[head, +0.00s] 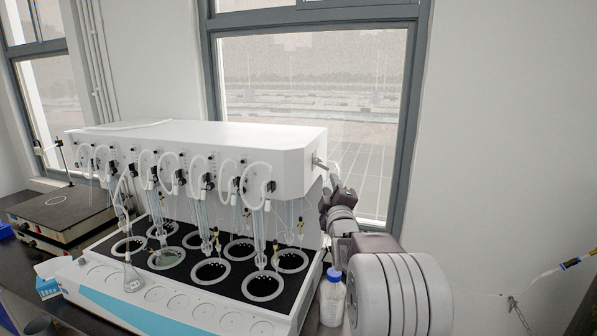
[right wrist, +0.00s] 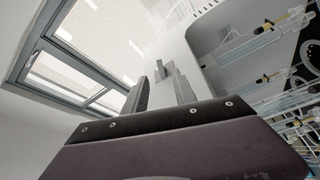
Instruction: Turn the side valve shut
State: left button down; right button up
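The side valve (head: 317,161) is a small grey metal part on the right end face of the white distiller housing (head: 230,150). My right gripper (head: 327,172) is at that end face, with its fingertips right at the valve and partly covering it in the head view. In the right wrist view, the two grey fingers of my right gripper (right wrist: 158,78) stand apart. The valve's exact angle is too small to read. My left gripper is not in view.
Glass tubes and hoses hang along the housing's front above a black deck with several round wells (head: 211,271). A white bottle (head: 332,297) stands close below my right arm. A window is behind.

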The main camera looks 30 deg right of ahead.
aim_at(324, 168)
jog(key=p+x, duration=0.5)
jog(key=x, duration=0.4)
jog(key=shift+w+r, duration=0.2)
jog(key=shift+w, duration=0.1)
jog(key=shift+w+a+f, duration=0.1)
jog(key=shift+w, duration=0.1)
jog(key=shift+s, duration=0.1)
grip_shut()
